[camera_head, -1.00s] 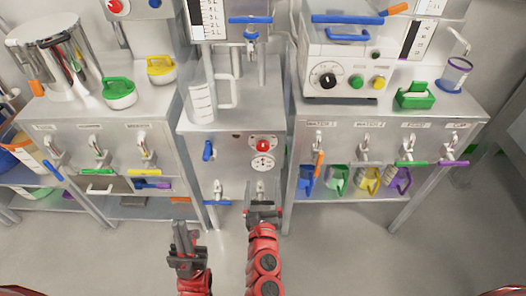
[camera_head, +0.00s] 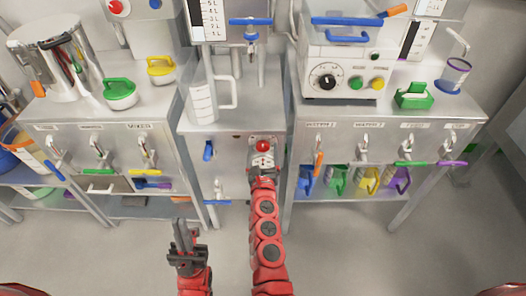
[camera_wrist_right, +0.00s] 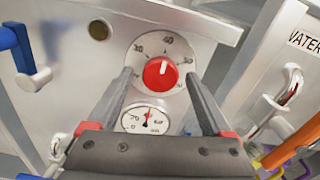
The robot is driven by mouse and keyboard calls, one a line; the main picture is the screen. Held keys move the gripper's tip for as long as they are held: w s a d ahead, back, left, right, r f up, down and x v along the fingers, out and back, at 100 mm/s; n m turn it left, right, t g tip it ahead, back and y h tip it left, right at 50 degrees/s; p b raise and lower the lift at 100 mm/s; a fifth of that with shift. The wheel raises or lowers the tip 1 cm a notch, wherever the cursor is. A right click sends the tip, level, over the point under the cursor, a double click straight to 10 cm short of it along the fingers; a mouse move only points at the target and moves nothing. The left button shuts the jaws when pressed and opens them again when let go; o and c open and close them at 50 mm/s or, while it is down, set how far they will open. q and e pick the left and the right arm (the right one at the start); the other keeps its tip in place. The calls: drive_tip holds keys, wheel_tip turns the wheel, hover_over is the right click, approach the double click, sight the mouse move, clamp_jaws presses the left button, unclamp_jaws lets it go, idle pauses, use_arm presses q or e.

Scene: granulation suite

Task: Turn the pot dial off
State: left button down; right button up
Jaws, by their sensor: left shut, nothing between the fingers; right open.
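The red dial (camera_head: 263,145) is on the front panel of the middle cabinet. In the right wrist view, the red dial (camera_wrist_right: 161,72) sits on a round scale plate, its white mark pointing up and slightly right. My right gripper (camera_head: 262,166) is open in front of it. In the wrist view, the fingers of my right gripper (camera_wrist_right: 158,78) lie on either side of the knob; whether they touch it I cannot tell. My left gripper (camera_head: 183,234) is shut and empty, low and left of the middle cabinet, over the floor.
A round gauge (camera_wrist_right: 145,118) is just below the dial. A blue-handled tap (camera_head: 208,150) is left of it. A white machine (camera_head: 340,65) with a black knob stands on the right cabinet.

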clamp_jaws()
idle(0.3)
